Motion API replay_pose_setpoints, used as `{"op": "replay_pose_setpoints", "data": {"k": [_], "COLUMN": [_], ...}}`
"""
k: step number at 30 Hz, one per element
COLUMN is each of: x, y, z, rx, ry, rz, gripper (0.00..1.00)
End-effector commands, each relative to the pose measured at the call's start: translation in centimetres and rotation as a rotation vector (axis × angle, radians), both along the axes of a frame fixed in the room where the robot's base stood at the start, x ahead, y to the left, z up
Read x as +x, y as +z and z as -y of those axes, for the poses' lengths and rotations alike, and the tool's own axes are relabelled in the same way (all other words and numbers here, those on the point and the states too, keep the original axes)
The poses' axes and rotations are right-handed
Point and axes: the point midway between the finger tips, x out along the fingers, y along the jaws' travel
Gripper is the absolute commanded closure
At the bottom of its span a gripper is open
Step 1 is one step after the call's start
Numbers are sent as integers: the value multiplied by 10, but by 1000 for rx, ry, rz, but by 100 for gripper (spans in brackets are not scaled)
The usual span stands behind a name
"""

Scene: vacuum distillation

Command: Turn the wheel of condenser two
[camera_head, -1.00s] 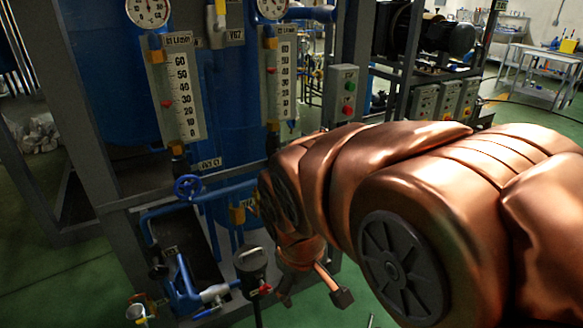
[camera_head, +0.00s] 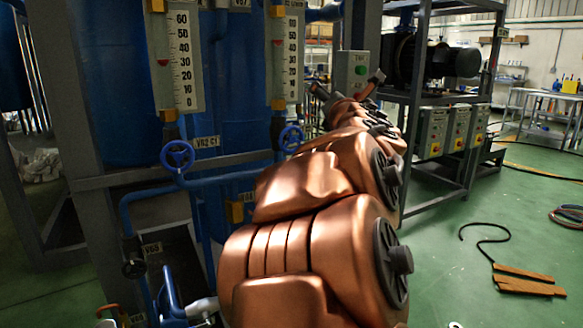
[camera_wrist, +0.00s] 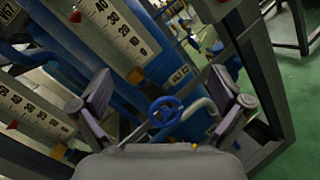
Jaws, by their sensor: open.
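Two blue handwheels show on the blue pipes in the head view. The right one (camera_head: 290,138) sits below the right-hand gauge, and the left one (camera_head: 177,155) is next to a label reading about V02 C1. In the wrist view, a blue wheel (camera_wrist: 165,111) below the second gauge lies between my fingers in the picture, farther off and not touched; it looks like the right one. Its label is too blurred to read. My gripper (camera_head: 348,88) is open and empty, raised right of the right wheel in the head view; its spread fingers also show in the wrist view (camera_wrist: 163,92).
Level gauges (camera_head: 180,60) and a grey button box (camera_head: 355,75) stand close around the wheels. A frame carries grey switch boxes (camera_head: 457,130) at right.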

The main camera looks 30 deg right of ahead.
Motion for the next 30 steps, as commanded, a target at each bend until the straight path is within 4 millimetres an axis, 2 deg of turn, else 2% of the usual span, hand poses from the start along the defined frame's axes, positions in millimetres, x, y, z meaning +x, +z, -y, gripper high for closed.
{"op": "replay_pose_setpoints", "data": {"k": [1,6,12,15,20,30], "x": [7,33,48,50,57,96], "y": [-25,-67,-112,-122,-124,-124], "z": [0,-17,-30,-34,-37,-33], "rx": [-102,-421,-640,-688,-710,-709], "ry": [33,180,310,341,360,359], "rz": [-43,-184,-293,-315,-324,-323], "gripper": [0,0,0,0,0,0]}}
